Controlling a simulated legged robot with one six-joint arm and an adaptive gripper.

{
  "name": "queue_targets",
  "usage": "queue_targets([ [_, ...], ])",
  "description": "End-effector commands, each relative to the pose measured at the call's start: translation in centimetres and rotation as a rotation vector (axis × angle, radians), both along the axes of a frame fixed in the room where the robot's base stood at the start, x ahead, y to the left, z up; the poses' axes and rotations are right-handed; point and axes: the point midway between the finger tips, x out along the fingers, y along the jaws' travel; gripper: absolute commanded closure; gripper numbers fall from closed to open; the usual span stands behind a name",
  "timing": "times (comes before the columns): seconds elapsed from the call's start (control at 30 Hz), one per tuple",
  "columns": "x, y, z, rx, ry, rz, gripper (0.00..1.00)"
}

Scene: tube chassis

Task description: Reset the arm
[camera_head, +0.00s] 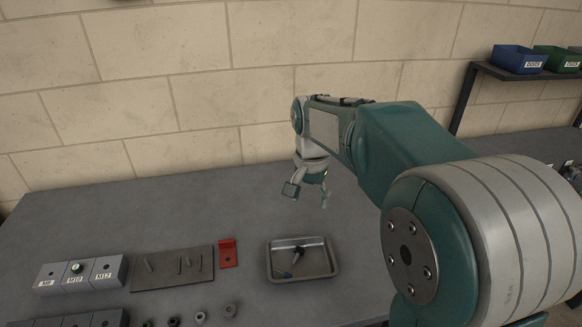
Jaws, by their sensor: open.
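My arm reaches from the right side of the head view toward the back of the grey table (370,227). My gripper (308,196) hangs downward at the arm's end, open and with nothing visible between its fingers. It is above the table, and in the picture it sits behind a shallow metal tray (333,267). A small dark tool with a light tip (297,255) lies in the tray, with a small bluish piece (285,274) beside it. The gripper appears apart from the tray and its contents.
Left of the tray are a red bracket (228,254), a dark plate (172,285) with several pins, and labelled grey blocks (50,276). Several nuts (200,317) lie at the front. A brick wall (180,75) stands behind. A shelf with blue (518,57) and green bins is at upper right.

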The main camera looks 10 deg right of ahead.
Motion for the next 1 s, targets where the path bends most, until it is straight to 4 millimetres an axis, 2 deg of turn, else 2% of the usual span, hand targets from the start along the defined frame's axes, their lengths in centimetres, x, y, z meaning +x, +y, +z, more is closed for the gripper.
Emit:
queue_targets([
  [0.17,-1.0,0.0,0.6,0.0,-0.023,0.024,0.24],
  [0.4,-6.5,0.0,3.1,-0.012,-0.145,0.175,0.24],
  [0.6,-11.4,0.0,4.0,-0.039,-0.254,0.313,0.24],
  [0.9,-18.2,0.0,3.1,-0.107,-0.409,0.513,0.24],
  [1.0,-19.8,0.0,2.5,-0.13,-0.447,0.564,0.24],
])
